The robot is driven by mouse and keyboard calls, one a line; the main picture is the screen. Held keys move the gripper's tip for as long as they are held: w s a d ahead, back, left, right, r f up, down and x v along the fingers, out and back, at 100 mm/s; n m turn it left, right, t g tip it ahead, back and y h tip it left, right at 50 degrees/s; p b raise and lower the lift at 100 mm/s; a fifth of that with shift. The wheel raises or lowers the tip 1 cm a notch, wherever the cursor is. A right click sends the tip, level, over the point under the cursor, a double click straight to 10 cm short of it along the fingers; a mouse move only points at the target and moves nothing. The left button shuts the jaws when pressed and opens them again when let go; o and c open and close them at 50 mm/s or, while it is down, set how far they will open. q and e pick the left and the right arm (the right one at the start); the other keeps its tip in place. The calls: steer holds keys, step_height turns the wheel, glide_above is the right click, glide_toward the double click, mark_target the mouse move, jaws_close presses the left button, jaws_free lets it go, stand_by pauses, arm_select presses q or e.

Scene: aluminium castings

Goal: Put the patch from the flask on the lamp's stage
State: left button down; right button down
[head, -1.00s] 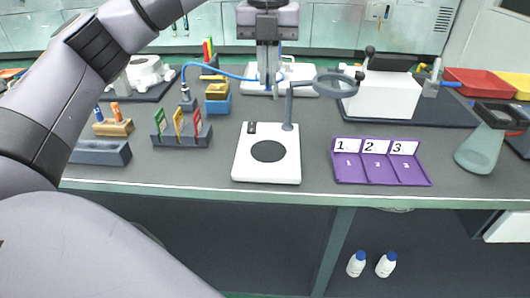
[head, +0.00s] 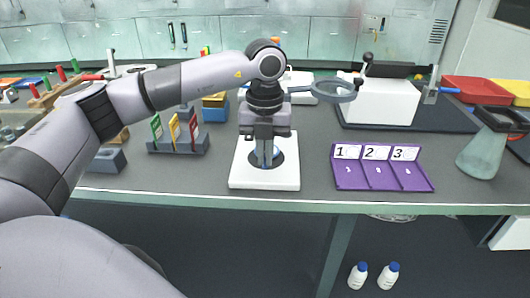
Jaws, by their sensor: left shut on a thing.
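The lamp is a white base plate (head: 240,173) with a ring lens (head: 335,97) on an arm, behind and right of the plate. Its stage, a dark round disc in the earlier view, is now mostly behind my left gripper (head: 266,163). The left gripper points straight down over the disc, shut on a thin blue piece, seemingly the patch (head: 281,158). A blue edge shows beside the fingertips; the rest is hidden. I cannot tell whether it touches the stage. A greenish conical flask (head: 481,153) stands at the right.
A purple tray (head: 383,178) numbered 1, 2, 3 lies right of the lamp. A grey rack (head: 178,146) with coloured tags stands left. A white box (head: 380,102) is behind the tray. The table's front edge is just before the plate.

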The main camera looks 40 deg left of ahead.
arm_select(q)
steer(key=shift+f, duration=0.1)
steer(key=shift+f, duration=0.15)
steer(key=c, duration=1.7)
jaws_free()
steer(key=o, duration=0.4)
